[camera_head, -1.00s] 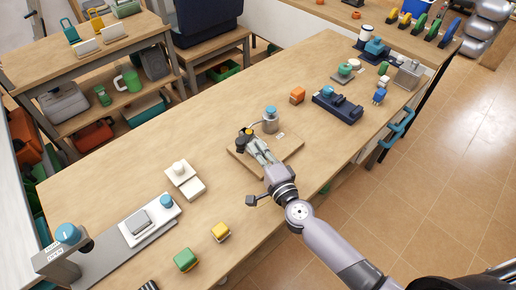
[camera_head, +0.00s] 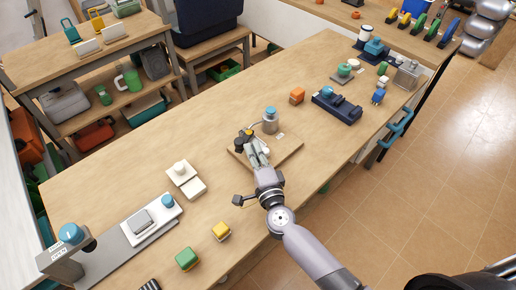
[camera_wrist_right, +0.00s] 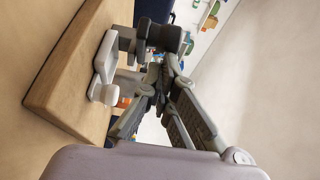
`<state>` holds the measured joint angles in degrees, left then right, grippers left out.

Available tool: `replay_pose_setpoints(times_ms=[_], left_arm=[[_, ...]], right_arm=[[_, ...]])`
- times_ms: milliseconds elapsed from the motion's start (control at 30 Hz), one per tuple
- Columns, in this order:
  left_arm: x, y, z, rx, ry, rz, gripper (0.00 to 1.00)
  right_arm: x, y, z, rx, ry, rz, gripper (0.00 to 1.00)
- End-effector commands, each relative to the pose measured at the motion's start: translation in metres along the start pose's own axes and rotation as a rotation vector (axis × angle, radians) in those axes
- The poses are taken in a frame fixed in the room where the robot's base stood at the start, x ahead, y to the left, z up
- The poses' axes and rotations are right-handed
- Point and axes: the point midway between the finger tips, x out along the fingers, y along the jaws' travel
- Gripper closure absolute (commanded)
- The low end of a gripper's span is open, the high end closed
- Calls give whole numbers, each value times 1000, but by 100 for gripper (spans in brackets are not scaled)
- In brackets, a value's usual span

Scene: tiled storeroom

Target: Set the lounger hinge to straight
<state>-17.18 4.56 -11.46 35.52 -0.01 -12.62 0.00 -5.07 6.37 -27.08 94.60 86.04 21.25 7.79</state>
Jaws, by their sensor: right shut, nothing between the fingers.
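A hinge-like fixture stands on a square wooden board (camera_head: 286,146) on the long workbench. It has a grey post with a blue cap (camera_head: 270,113) and a dark knob end (camera_head: 241,144). In the right wrist view its grey bracket (camera_wrist_right: 104,62) and dark end piece (camera_wrist_right: 165,36) show ahead of the fingers. My right gripper (camera_head: 252,149) is shut and empty, with its tips at or very near the dark end; contact cannot be told. It also shows in the right wrist view (camera_wrist_right: 155,82). The fingers partly hide the fixture. My left gripper is out of view.
Left of the board are a white two-part block (camera_head: 186,180) and a grey rail with a blue knob (camera_head: 70,234). A yellow block (camera_head: 221,231) and a green block (camera_head: 187,259) lie near the front edge. An orange block (camera_head: 297,95) and a dark blue fixture (camera_head: 337,107) stand right.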

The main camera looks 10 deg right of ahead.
Motion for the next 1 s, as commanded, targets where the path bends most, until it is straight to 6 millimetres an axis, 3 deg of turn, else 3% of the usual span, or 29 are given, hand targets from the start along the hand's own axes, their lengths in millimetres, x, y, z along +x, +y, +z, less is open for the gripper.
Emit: replay_pose_setpoints(times_ms=[233,1000], left_arm=[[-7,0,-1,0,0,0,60],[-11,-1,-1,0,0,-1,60]], right_arm=[[2,-1,12,3,111,2,100],[10,0,30,1,105,0,100]])
